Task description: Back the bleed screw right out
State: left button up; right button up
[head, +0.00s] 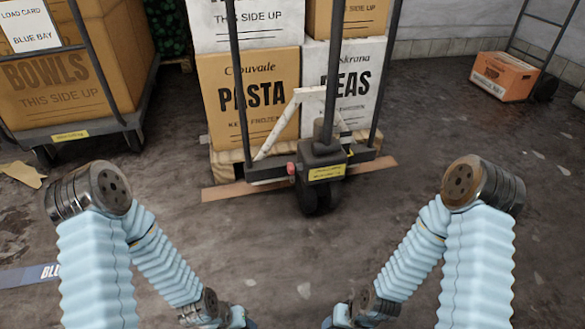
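A pallet jack stands in the middle of the head view, with a dark pump body (318,158) above its black steering wheels (319,198). The pump body carries a yellow label (326,172) too small to read. A small red part (291,168) sits at its left side; I cannot tell whether this is the bleed screw. No screw can be made out clearly. My two arms come in from the lower left and lower right and bend toward the bottom centre. Both grippers are out of view past the bottom edge, well short of the jack.
Stacked cartons, including a PASTA box (240,100), stand behind the jack. A cart (85,130) with a BOWLS box (60,85) is at left. An orange crate (503,77) is at far right. A flat brown strip (230,190) lies by the jack. The floor in front is mostly clear.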

aim_at(291, 168)
jog(key=l+u, duration=0.45)
jog(key=l, duration=0.55)
jog(key=k+l+u, duration=0.1)
jog(key=l+u, duration=0.35)
jog(key=l, duration=0.55)
jog(key=i+l, duration=0.1)
jog(key=i, duration=0.5)
jog(key=i+j+z, duration=0.15)
jog(key=j+z, duration=0.15)
jog(key=j, duration=0.2)
jog(key=i+j+z, duration=0.15)
jog(key=j+z, duration=0.2)
jog(key=j, duration=0.2)
jog(key=j+z, duration=0.3)
jog(key=j, duration=0.2)
